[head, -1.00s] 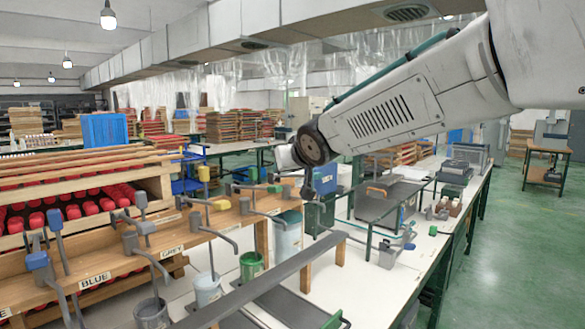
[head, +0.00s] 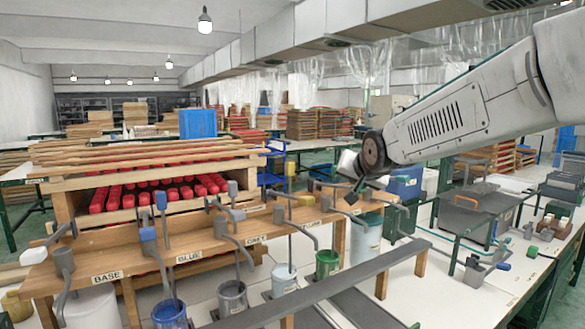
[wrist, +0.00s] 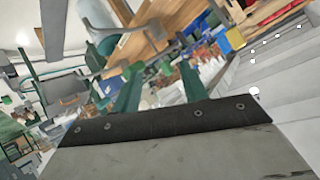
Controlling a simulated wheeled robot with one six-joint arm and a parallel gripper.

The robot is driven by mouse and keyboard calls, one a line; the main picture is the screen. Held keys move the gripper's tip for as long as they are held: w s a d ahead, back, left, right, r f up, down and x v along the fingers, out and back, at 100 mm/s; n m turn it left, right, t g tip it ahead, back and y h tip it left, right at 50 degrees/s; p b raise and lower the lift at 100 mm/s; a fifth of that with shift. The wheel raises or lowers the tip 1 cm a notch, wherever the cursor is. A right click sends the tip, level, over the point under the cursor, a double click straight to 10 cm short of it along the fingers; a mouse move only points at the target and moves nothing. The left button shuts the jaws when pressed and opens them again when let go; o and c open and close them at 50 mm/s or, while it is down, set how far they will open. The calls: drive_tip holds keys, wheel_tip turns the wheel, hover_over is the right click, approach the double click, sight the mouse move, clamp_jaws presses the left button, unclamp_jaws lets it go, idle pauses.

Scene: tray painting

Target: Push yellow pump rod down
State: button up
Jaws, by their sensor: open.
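The yellow pump rod stands upright with a yellow knob (head: 291,169) on top, above the wooden dispenser bench. A yellow-ended handle (head: 306,200) sits just below it. A yellow block shows in the upper right of the wrist view (wrist: 235,38); I cannot tell which of the two it is. My gripper (head: 355,188) hangs to the right of the yellow knob in the head view, apart from it. In the wrist view its two green fingers (wrist: 160,90) are spread with no held object visible between them. Its tips are small and dark in the head view.
Other pumps line the wooden bench (head: 135,262), with blue (head: 160,199) and grey (head: 232,188) rod tops to the left. Buckets stand below, one blue (head: 169,314) and one green (head: 327,263). A grey rail (head: 345,285) runs in front. Red rollers fill a rack behind.

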drive_tip(key=w+a+f+m+y, duration=0.1)
drive_tip(key=w+a+m, duration=0.2)
drive_tip(key=a+m, duration=0.3)
drive_tip(key=m+y, duration=0.4)
drive_tip(key=m, duration=1.5)
approach(292, 164)
drive_tip(key=x, duration=0.5)
drive_tip(key=shift+w+f, duration=0.25)
drive_tip(key=shift+r+m, duration=0.25)
drive_tip(key=shift+m, duration=0.25)
drive_tip(key=shift+a+f+m, duration=0.1)
drive_tip(key=shift+m, duration=0.2)
drive_tip(key=x, duration=0.7)
drive_tip(key=shift+w+f, duration=0.2)
drive_tip(key=shift+a, duration=0.15)
